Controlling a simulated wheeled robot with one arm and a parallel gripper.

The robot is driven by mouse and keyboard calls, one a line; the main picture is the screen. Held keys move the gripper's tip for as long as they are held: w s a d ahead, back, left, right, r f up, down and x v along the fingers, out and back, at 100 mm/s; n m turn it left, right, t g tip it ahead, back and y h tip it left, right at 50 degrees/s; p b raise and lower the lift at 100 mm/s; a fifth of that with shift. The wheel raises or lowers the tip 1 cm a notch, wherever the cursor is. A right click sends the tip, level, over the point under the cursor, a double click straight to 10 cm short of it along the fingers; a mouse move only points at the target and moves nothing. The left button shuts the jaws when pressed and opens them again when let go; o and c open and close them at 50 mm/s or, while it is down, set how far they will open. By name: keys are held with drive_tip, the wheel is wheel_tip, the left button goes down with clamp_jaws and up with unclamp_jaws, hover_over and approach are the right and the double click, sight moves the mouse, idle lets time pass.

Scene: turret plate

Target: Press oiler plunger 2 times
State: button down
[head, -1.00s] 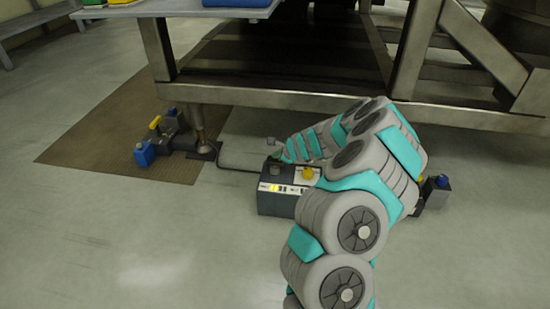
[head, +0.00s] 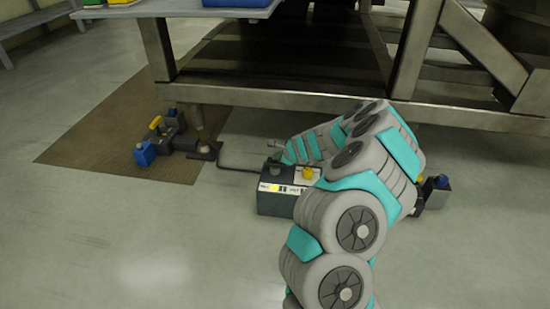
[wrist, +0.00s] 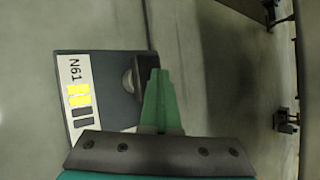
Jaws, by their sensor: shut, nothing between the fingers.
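The oiler is a dark grey box (head: 278,202) on the floor in the head view, left of my arm. It has a pale label with yellow marks and a yellow knob (head: 308,173) on top. The wrist view shows the box (wrist: 115,68) with its label (wrist: 77,92) at the left. A rounded metallic knob (wrist: 130,80), which looks like the plunger, sits just left of my gripper (wrist: 157,74). My gripper's green fingers are shut and empty, pointing past the box's edge. I cannot tell whether they touch the knob.
A metal frame (head: 290,100) stands behind the box, with a leg at the left and braces at the right. A blue-and-yellow fitting (head: 146,152) lies on the brown mat (head: 100,130). The floor at front left is clear.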

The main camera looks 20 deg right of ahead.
drive_tip(key=shift+r+p, duration=1.25)
drive_tip(key=shift+r, duration=0.25)
drive_tip(key=shift+r, duration=0.1)
wheel_tip(320, 180, up, 5)
drive_tip(key=p, duration=0.4)
drive_tip(key=shift+p, duration=0.3)
